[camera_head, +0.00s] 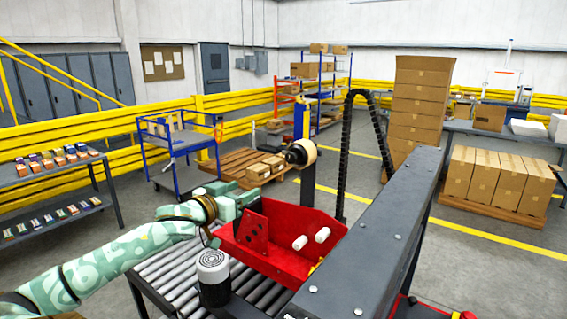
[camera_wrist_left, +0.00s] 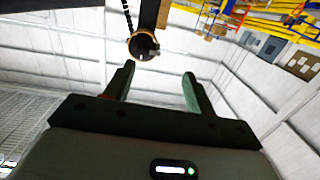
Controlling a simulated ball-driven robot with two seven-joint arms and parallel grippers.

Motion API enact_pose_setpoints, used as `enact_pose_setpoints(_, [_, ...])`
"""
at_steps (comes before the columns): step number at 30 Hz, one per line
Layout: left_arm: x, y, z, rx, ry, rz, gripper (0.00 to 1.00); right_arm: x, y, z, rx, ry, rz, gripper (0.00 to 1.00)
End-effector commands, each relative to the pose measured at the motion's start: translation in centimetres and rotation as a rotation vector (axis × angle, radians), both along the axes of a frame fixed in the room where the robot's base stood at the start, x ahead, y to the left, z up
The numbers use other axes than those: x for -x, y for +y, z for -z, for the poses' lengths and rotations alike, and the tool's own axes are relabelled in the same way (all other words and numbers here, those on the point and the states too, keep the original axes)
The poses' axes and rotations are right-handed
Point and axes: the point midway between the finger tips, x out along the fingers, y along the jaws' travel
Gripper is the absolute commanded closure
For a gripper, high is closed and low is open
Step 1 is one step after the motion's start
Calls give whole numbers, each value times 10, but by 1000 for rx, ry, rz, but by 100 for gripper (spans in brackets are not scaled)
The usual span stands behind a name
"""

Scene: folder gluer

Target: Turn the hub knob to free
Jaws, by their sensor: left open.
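A round cream-coloured knob-like part with a dark hub (camera_head: 300,152) stands beyond the red box, near the middle of the head view. I take it for the hub knob; its setting and any markings are too small to read. In the left wrist view a dark round part with a lighter ring (camera_wrist_left: 143,45) shows beyond the fingers, probably the same one. My left gripper (camera_head: 250,190) is left of the knob and apart from it, over the back edge of the red box. Its two fingers (camera_wrist_left: 158,85) stand apart with nothing between them. My right gripper is not in view.
The red box (camera_head: 290,262) with two white pegs lies below my left gripper on a roller conveyor (camera_head: 165,275). A black-and-white cylinder (camera_head: 213,278) stands beside it. A black cable chain (camera_head: 345,150) and a long grey beam (camera_head: 375,240) bound the right side.

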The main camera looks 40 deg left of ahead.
Motion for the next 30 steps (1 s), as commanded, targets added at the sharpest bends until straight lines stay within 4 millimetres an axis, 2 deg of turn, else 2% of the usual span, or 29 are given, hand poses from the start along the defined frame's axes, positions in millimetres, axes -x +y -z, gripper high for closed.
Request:
enact_pose_setpoints(1, [-1,-11,-22,-2,-22,26,45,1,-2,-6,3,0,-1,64])
enact_pose_setpoints(3, [-3,-20,-36,1,-39,47,45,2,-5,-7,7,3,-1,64])
enact_pose_setpoints(5, [-6,-23,-40,1,-48,56,45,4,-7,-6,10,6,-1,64])
enact_pose_setpoints(8, [-16,-23,-40,2,-50,58,45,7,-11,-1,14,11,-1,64])
enact_pose_setpoints(16, [-58,-16,-41,-3,-51,53,45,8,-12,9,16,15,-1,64])
enact_pose_setpoints(30, [-122,-8,-43,5,-50,51,45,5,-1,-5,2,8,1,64])
